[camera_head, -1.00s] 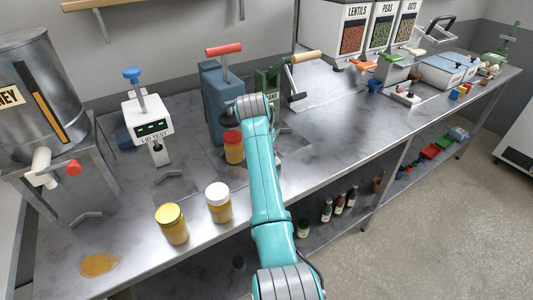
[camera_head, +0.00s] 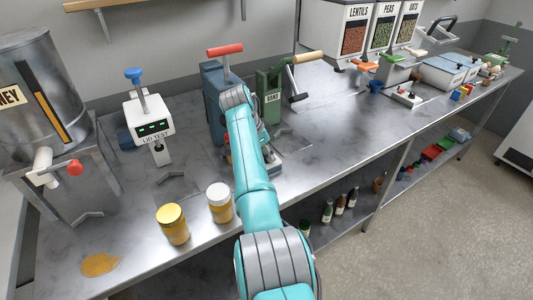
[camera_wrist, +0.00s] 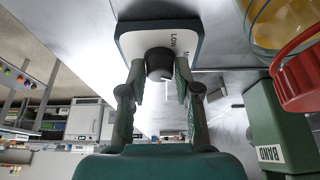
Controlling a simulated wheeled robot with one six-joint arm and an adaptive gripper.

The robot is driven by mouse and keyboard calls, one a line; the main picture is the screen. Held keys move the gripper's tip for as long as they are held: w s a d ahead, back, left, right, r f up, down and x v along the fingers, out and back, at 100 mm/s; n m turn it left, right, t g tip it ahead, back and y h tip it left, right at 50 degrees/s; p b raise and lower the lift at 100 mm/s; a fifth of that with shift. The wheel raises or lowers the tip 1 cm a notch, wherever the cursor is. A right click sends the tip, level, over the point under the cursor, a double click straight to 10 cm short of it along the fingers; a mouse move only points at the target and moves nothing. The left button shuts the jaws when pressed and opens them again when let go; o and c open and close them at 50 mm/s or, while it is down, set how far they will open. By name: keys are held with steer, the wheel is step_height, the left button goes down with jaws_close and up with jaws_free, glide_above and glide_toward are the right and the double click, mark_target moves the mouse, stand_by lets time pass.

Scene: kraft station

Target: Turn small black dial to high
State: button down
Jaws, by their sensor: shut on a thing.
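The small black dial (camera_wrist: 160,62) sits on a white plate with a dark edge (camera_wrist: 133,42). In the wrist view my gripper (camera_wrist: 162,75) has its two fingers on either side of the dial, shut on it. The printed word LOW shows just beyond the dial. Another label beside it is mostly cut off or hidden. I cannot tell where the dial's pointer stands. In the head view my teal arm hides the dial and the gripper tips; only part of the plate's unit (camera_head: 272,164) shows right of the arm.
A green BAND press (camera_head: 270,97) stands close behind, and it shows beside my gripper in the wrist view (camera_wrist: 275,125). A red-lidded jar (camera_wrist: 298,75) is near too. A blue press (camera_head: 213,92), a lid tester (camera_head: 150,125) and two jars (camera_head: 172,224) (camera_head: 219,203) stand to the left.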

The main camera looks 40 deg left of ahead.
steer(key=shift+f, duration=0.1)
stand_by(0.3)
steer(key=c, duration=0.8)
jaws_free()
steer(key=v, duration=1.2)
